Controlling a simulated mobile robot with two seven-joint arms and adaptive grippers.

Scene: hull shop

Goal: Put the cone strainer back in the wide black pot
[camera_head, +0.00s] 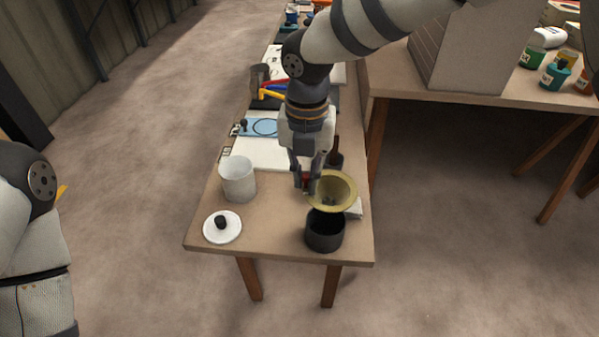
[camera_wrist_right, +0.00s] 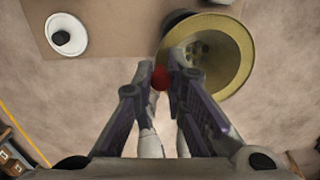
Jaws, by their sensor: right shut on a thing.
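The cone strainer (camera_head: 345,188) is a yellowish, wide-rimmed cone. My right gripper (camera_head: 306,184) is shut on it at its left side, where a small red part shows between the fingertips. The wide black pot (camera_head: 325,232) stands upright near the table's front right corner. The strainer is at the pot's far side and overlaps its back rim in the head view; the exact height gap is unclear. In the right wrist view, the strainer (camera_wrist_right: 240,62) covers part of the pot (camera_wrist_right: 175,22), with my right gripper (camera_wrist_right: 163,80) beside it. My left gripper is out of view.
A white canister (camera_head: 237,180) and a white lid with a black knob (camera_head: 222,228) stand left of the pot. A dark bottle (camera_head: 335,158) is behind the strainer. Bare tabletop (camera_head: 272,220) lies between lid and pot.

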